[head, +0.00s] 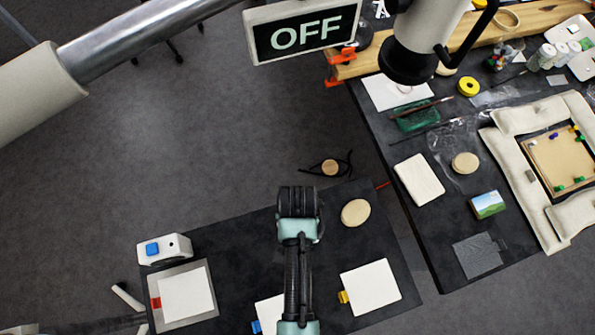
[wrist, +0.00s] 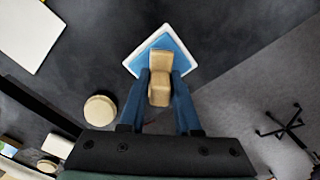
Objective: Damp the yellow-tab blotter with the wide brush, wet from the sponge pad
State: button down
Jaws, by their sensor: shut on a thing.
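My gripper (wrist: 160,88) is shut on the wide brush (wrist: 160,62), a tan block between its blue fingers in the wrist view. The brush is over the sponge pad (wrist: 180,52), a blue pad in a white tray. Its bristles are hidden, so I cannot tell whether they touch the pad. In the head view my arm covers the brush and pad. The yellow-tab blotter (head: 371,287) is a white sheet with a yellow tab (head: 343,297) on its left edge. It lies on the dark table, right of my arm.
A blue-tab blotter (head: 268,312) is partly hidden by my arm. A red-tab blotter (head: 185,295) lies on a grey plate at left, below a white box with a blue button (head: 152,249). A round wooden disc (head: 355,212) lies beside my gripper. A cluttered table stands at right.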

jog(key=shift+r+p, duration=2.85)
jog(key=shift+r, duration=0.15)
jog(key=shift+f, duration=0.1)
jog(key=shift+w+f, duration=0.1)
jog(key=w+n+b, duration=0.5)
jog(key=w+b, duration=0.2)
jog(key=b, duration=0.6)
jog(key=shift+r, duration=0.25)
